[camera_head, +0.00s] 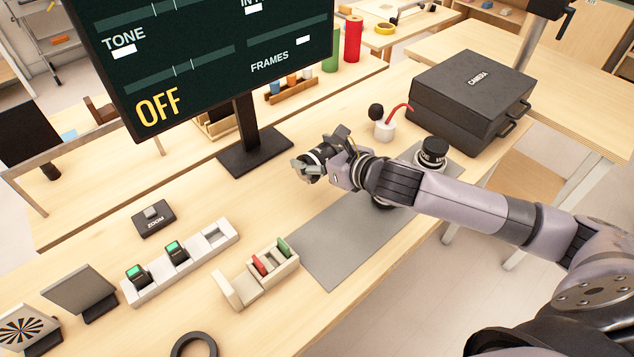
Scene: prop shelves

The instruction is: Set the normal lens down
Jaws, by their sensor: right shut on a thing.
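My right gripper (323,155) is shut around a dark, round piece, which I take as the normal lens (314,172); its label cannot be read. It is above the wooden table, just right of the monitor stand, and the fingers partly hide it. Another black lens (433,152) stands upright at the far end of the grey mat (345,240). A further dark round thing (381,205) on the mat is mostly hidden beneath my right arm. My left gripper is not in view.
A monitor (200,50) reading OFF stands behind. A black camera case (470,95) and a white pot with a red tube (384,130) are at the back right. A white slotted rail (180,262) and a small divided box (256,272) sit left of the mat. The near mat is clear.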

